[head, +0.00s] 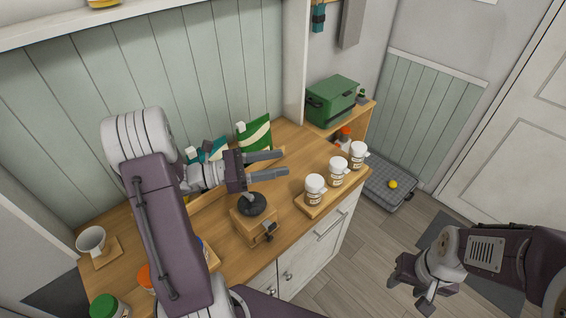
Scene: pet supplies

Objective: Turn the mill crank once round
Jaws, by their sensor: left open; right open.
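The mill (244,223) is a small wooden box with a black round top, standing on the wooden counter near its front edge. A small dark part (269,233) shows on its right side; I cannot tell whether it is the drawer knob or something else. I cannot make out the crank clearly; part of the mill's top is behind my gripper. My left gripper (283,164) is open, with its two fingers pointing right, above and just behind the mill. Nothing shows between its fingers. My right gripper (412,288) is open and empty, low over the floor at the lower right.
Several white jars (315,190) stand on a wooden board right of the mill. Green bags (255,133) stand behind my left gripper. A green box (333,101) sits on a shelf.

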